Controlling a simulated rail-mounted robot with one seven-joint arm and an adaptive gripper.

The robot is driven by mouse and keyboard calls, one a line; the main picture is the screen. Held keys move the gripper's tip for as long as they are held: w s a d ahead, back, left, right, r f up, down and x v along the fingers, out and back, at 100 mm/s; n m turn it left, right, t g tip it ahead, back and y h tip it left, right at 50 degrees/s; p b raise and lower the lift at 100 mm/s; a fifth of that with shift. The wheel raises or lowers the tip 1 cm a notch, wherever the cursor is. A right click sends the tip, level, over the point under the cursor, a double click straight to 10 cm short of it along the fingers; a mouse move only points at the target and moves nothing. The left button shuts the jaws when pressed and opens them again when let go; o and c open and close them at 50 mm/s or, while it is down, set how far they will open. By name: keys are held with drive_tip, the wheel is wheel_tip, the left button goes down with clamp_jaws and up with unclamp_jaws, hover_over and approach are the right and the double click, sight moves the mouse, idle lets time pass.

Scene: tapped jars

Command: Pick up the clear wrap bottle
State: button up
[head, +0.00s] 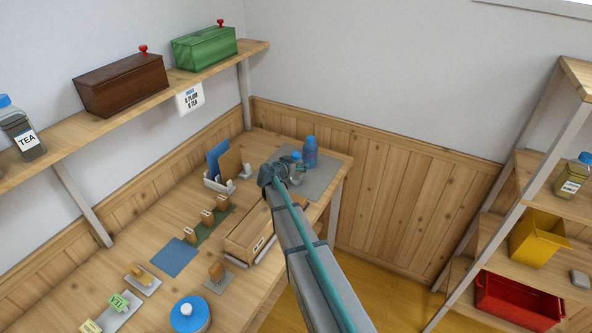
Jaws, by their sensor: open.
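A clear bottle with a blue cap (297,157) stands on a grey mat (318,183) at the far right end of the wooden bench. A solid blue bottle (310,153) stands just behind it to the right. My gripper (280,169) is open at the clear bottle's left and front, hiding much of its lower part. I cannot tell whether the fingers touch it or are around it.
A rack with blue and brown boards (230,163) stands left of my gripper. Wooden blocks sit on a green strip (217,228). A shelf with a brown box (121,84) and green box (204,48) hangs above.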

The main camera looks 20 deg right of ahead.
drive_tip(key=c, duration=1.5)
drive_tip(key=shift+r, duration=0.1)
